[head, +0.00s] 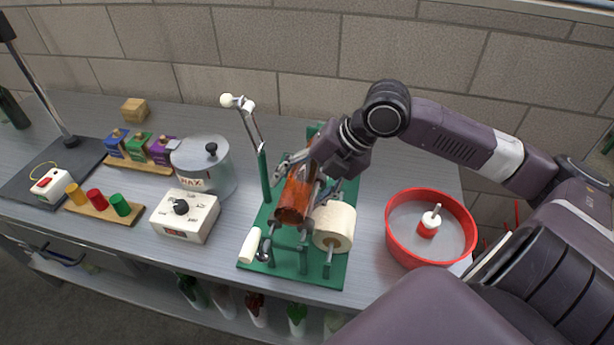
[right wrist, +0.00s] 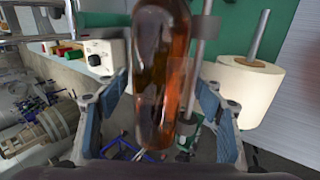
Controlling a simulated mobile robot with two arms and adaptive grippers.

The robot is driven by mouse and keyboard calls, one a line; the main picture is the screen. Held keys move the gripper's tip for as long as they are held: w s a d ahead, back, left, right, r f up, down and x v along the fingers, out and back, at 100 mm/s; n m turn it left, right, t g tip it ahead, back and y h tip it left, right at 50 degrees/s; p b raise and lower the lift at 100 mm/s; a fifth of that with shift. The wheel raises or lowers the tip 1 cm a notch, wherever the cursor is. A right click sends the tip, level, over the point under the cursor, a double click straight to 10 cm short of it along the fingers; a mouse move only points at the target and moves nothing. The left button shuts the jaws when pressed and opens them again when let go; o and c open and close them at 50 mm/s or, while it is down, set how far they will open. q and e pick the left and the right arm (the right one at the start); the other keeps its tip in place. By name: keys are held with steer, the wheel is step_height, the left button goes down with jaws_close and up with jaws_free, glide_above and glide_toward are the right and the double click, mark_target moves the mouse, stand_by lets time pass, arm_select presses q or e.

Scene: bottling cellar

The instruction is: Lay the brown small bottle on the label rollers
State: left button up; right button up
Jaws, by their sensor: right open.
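The brown small bottle (head: 293,205) lies on its side in the green label machine (head: 325,272), along its rollers. In the right wrist view the bottle (right wrist: 160,75) runs lengthwise between my fingers, beside a grey metal roller (right wrist: 203,45). My right gripper (head: 306,178) is over the machine, around the bottle's far part. In its wrist view the right gripper (right wrist: 160,100) is open, with a gap visible between each finger and the glass. The contact under the bottle is mostly hidden. My left gripper is not in view.
A cream label roll (head: 335,226) sits right of the bottle. A crank with a white handle (head: 250,245) is at the machine's front left, and a lever (head: 247,105) rises behind. A red tub (head: 400,250) stands right. A control box (head: 185,215) and a pot (head: 203,165) stand left.

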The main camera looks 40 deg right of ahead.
steer(key=v, duration=1.1)
steer(key=shift+r, duration=0.4)
steer(key=shift+s, duration=0.15)
